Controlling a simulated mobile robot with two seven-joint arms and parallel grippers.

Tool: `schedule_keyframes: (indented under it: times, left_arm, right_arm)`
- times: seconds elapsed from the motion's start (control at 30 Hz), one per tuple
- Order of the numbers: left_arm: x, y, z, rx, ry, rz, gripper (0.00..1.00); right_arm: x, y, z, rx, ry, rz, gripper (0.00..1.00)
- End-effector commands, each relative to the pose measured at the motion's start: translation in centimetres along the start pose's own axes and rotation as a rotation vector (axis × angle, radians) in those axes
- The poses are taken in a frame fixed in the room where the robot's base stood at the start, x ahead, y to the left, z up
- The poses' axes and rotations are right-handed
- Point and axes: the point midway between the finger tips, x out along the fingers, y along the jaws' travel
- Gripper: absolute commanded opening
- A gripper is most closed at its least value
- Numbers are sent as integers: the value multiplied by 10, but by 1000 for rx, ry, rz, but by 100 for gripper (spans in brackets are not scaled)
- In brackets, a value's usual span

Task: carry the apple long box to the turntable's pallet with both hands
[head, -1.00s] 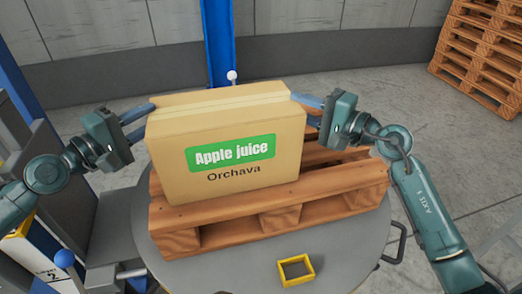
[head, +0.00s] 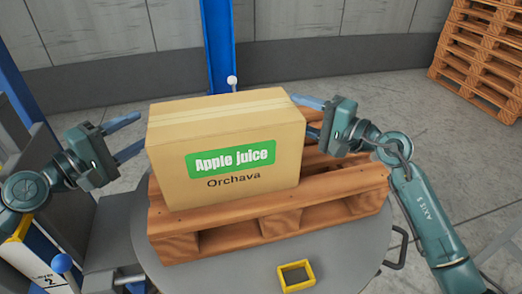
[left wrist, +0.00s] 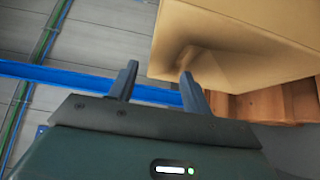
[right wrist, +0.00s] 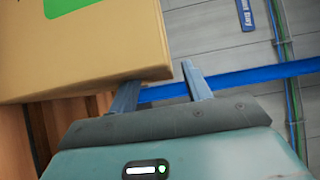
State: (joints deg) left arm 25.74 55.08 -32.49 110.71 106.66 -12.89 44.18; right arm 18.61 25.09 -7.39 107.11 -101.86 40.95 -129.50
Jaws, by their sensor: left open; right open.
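The apple long box (head: 228,150) is a tan carton with a green "Apple juice" label. It stands upright on the wooden pallet (head: 270,222), which lies on the grey round turntable (head: 330,258). My left gripper (head: 138,134) is open and apart from the box's left end. In the left wrist view its open fingers (left wrist: 158,80) are empty beside the box (left wrist: 240,50). My right gripper (head: 312,115) is open at the box's right end, close to it. In the right wrist view one finger (right wrist: 158,88) overlaps the box edge (right wrist: 90,50); contact there is unclear.
A yellow square frame (head: 296,275) lies on the turntable's front. A blue post (head: 218,45) stands behind the box. A stack of pallets (head: 480,60) stands at the back right.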

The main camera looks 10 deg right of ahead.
Motion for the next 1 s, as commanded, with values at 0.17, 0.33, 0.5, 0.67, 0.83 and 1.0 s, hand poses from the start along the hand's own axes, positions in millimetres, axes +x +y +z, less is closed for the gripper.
schedule_keyframes:
  times: [0.17, 0.33, 0.5, 0.67, 0.83, 1.0]
  left_arm:
    - [-26, -2, 0, -4, 1, -3, 49]
    - [-49, -2, 0, -4, 1, -3, 49]
    - [-69, -1, 0, -3, 1, -2, 49]
    - [-82, -1, 0, -2, 0, 0, 49]
    - [-88, 0, 0, 1, 0, -1, 49]
    - [-89, 0, 0, 1, 0, 0, 49]
  right_arm:
    - [0, 0, 0, 0, 0, 0, 49]
    - [0, 0, 0, 0, 0, 0, 49]
    - [0, 0, 0, 0, 0, 0, 49]
    - [0, 0, 0, 0, 0, 0, 49]
    - [-2, 0, 0, 0, 0, 0, 49]
    - [-20, 1, 0, -2, 1, 4, 49]
